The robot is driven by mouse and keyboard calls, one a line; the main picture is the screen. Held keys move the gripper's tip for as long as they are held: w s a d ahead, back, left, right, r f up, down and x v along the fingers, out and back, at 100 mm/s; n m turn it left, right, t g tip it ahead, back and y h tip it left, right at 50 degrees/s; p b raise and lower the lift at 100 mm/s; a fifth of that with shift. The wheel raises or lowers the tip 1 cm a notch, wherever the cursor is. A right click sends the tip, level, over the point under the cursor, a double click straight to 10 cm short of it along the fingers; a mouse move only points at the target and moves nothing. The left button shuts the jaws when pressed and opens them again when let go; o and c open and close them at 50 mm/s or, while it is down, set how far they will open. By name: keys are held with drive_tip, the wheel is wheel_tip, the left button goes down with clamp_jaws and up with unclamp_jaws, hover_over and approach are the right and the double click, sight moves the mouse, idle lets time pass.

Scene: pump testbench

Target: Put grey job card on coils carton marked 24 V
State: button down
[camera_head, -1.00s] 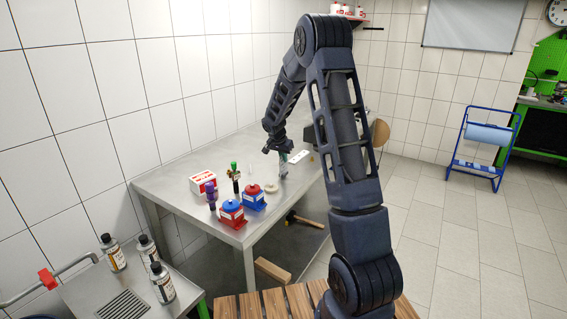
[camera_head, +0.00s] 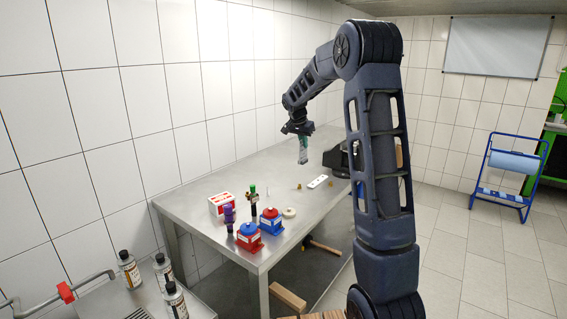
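My gripper (camera_head: 301,130) is above the steel table, pointing down. It is shut on a narrow grey item with a greenish upper part, which looks like the grey job card (camera_head: 303,152). The item hangs upright, apparently clear of the table top. A red and white carton (camera_head: 222,203) sits at the table's left side, to the left of and nearer than my gripper. Its marking is too small to read, so I cannot tell whether it says 24 V.
By the carton on the table (camera_head: 195,207) stand a purple-topped part (camera_head: 229,216), a green-topped fitting (camera_head: 252,205), a blue-topped unit (camera_head: 249,236) and a red-topped unit (camera_head: 271,220). A pale ring (camera_head: 289,212) and white plate (camera_head: 318,182) lie nearby. Bottles (camera_head: 129,268) stand front left.

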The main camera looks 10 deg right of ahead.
drive_tip(key=shift+a+r, duration=0.15)
drive_tip(key=shift+r, duration=0.05)
drive_tip(key=s+a+r+n+y, duration=0.1)
drive_tip(key=a+r+n, duration=0.15)
drive_tip(key=a, duration=0.95)
drive_tip(key=s+a+r+n+t+y, duration=0.1)
drive_tip(key=a+n, duration=0.2)
drive_tip(key=a, duration=0.9)
drive_tip(key=s+a+r+n+y, duration=0.1)
drive_tip(key=a+r+n, duration=0.15)
drive_tip(key=a, duration=1.05)
wheel_tip(320, 180, down, 19)
drive_tip(key=shift+d, duration=0.25)
drive_tip(key=shift+w+f, duration=0.1)
drive_tip(key=shift+f, duration=0.15)
drive_tip(key=c, duration=1.6)
unclamp_jaws()
drive_tip(key=shift+c, duration=0.2)
